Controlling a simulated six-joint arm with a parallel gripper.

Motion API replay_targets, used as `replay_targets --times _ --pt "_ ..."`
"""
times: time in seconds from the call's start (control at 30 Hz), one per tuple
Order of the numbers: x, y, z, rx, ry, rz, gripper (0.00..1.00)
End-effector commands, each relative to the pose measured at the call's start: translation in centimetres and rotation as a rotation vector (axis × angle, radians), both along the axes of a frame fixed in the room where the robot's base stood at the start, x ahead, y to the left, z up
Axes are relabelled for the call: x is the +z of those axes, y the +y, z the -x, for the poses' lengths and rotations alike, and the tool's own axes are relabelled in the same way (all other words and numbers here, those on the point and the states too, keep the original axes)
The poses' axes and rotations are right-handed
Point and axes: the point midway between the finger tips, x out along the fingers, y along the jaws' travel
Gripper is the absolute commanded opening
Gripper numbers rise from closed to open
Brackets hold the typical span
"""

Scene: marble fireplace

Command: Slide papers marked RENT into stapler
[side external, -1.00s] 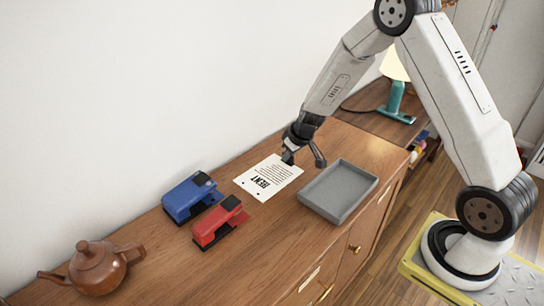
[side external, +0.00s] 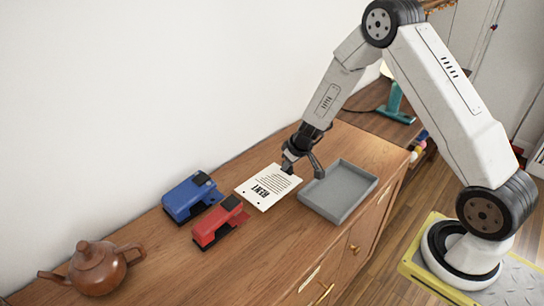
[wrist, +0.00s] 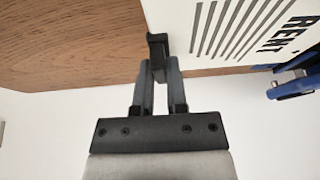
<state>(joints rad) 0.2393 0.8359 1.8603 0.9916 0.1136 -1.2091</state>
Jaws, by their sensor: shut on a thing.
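The white papers (side external: 268,187) marked RENT lie over the wooden cabinet top, between the staplers and the grey tray. In the wrist view the papers (wrist: 235,30) reach from the gripper tips to the right, with RENT at the far end. My gripper (side external: 290,169) is shut on the papers' edge at the end away from the word. In the wrist view the gripper (wrist: 158,45) shows its fingers close together. A blue stapler (side external: 188,195) and a red stapler (side external: 219,222) stand left of the papers. Part of the blue stapler (wrist: 295,85) shows at the wrist view's right edge.
A grey tray (side external: 328,214) sits right of the papers, close to my gripper. A brown teapot (side external: 95,266) stands at the far left. A white wall (side external: 120,110) runs behind the cabinet top (side external: 160,240). A teal lamp (side external: 395,103) stands farther back.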

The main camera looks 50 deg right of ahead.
Motion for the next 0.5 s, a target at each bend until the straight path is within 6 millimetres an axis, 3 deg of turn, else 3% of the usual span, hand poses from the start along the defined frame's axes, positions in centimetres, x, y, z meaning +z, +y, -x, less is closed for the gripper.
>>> replay_targets --times 0.5 --pt "-2.3 0.3 0.0 -0.001 0.002 0.002 0.0"
